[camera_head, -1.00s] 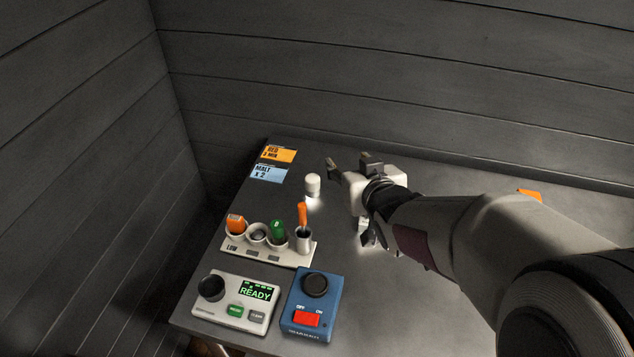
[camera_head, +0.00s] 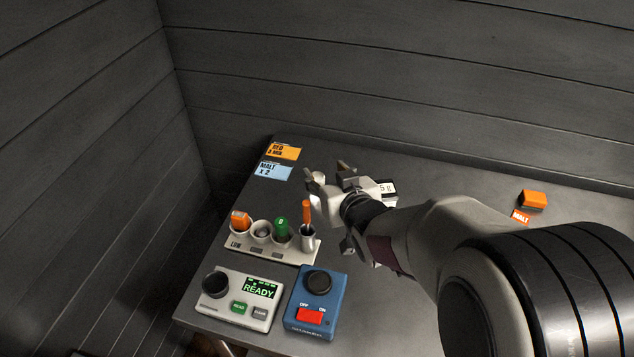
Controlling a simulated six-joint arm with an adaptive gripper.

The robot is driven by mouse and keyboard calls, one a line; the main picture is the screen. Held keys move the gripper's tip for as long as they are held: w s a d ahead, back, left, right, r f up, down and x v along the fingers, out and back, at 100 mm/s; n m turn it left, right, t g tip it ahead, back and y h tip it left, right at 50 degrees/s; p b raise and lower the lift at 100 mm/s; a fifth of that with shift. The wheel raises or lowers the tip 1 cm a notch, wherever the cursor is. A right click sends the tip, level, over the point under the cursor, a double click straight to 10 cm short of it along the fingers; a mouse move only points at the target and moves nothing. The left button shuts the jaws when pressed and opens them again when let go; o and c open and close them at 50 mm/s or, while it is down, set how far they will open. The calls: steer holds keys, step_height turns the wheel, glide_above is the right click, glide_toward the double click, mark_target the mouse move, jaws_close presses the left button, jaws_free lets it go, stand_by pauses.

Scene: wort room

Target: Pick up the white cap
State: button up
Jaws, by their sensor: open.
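The white cap (camera_head: 319,177) stands on the grey table, and only its pale top shows. My gripper's finger and palm hide its lower part. My gripper (camera_head: 326,170) is open, with one finger to the left of the cap and the other to its right in the picture. The cap appears between the fingers or just behind them. I cannot tell whether either finger touches it.
A rack (camera_head: 262,253) with several cups stands left of my arm, an orange-handled tool (camera_head: 306,212) upright in one. A white control box (camera_head: 238,298) and blue switch box (camera_head: 315,300) sit in front. An orange block (camera_head: 532,199) lies right. Two cards (camera_head: 273,171) lie at the back left.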

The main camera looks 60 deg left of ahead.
mark_target(317, 180)
step_height(317, 180, down, 5)
steer(key=shift+f, duration=0.15)
steer(key=shift+a+f, duration=0.1)
steer(key=shift+f, duration=0.25)
steer(key=shift+w+a+f, duration=0.15)
steer(key=shift+a+f, duration=0.05)
steer(key=shift+a, duration=0.45)
steer(key=shift+x, duration=2.9)
steer(key=c, duration=1.2)
steer(key=shift+c, duration=0.2)
